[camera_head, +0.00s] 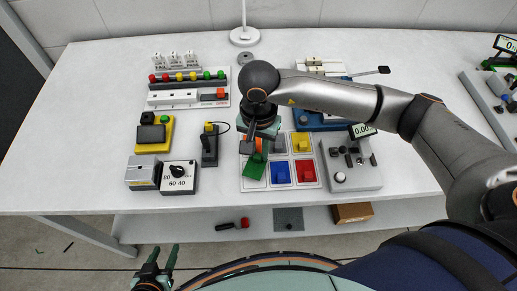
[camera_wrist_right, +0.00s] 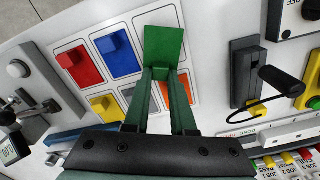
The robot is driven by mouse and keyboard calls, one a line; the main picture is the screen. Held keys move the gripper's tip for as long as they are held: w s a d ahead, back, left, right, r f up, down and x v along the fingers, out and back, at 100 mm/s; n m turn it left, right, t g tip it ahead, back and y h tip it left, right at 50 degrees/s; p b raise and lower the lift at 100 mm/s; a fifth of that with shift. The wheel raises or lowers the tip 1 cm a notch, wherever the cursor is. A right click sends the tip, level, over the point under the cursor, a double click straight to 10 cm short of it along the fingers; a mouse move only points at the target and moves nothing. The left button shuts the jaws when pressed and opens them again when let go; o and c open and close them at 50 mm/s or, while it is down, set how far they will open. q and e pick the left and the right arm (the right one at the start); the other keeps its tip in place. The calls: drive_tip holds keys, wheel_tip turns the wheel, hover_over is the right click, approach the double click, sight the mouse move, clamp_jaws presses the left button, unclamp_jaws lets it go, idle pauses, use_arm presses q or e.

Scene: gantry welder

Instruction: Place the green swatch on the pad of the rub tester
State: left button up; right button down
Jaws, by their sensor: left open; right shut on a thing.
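The green swatch (camera_head: 255,170) is at the front left cell of the white swatch tray (camera_head: 296,187), tilted against it. It also shows in the right wrist view (camera_wrist_right: 164,45), between the fingertips. My right gripper (camera_wrist_right: 163,75) is shut on it, and it also shows over the tray in the head view (camera_head: 257,150). I cannot tell whether the swatch is clear of the tray. My left gripper (camera_head: 157,262) is open and empty, below the table's front edge. I cannot tell for sure which device is the rub tester; a blue-based device (camera_head: 312,120) is partly hidden by my right arm.
The tray also holds blue (camera_head: 281,173), red (camera_head: 305,171), yellow (camera_head: 302,142) and orange swatches. A grey device with a display (camera_head: 351,179) stands right of it. A black upright tool (camera_head: 209,150) and a dial box (camera_head: 179,178) stand left. The table front is clear.

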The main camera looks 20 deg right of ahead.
drive_tip(key=shift+f, duration=0.6)
drive_tip(key=shift+f, duration=0.2)
drive_tip(key=c, duration=0.8)
unclamp_jaws()
drive_tip(key=shift+o, duration=0.2)
drive_tip(key=shift+r, duration=0.15)
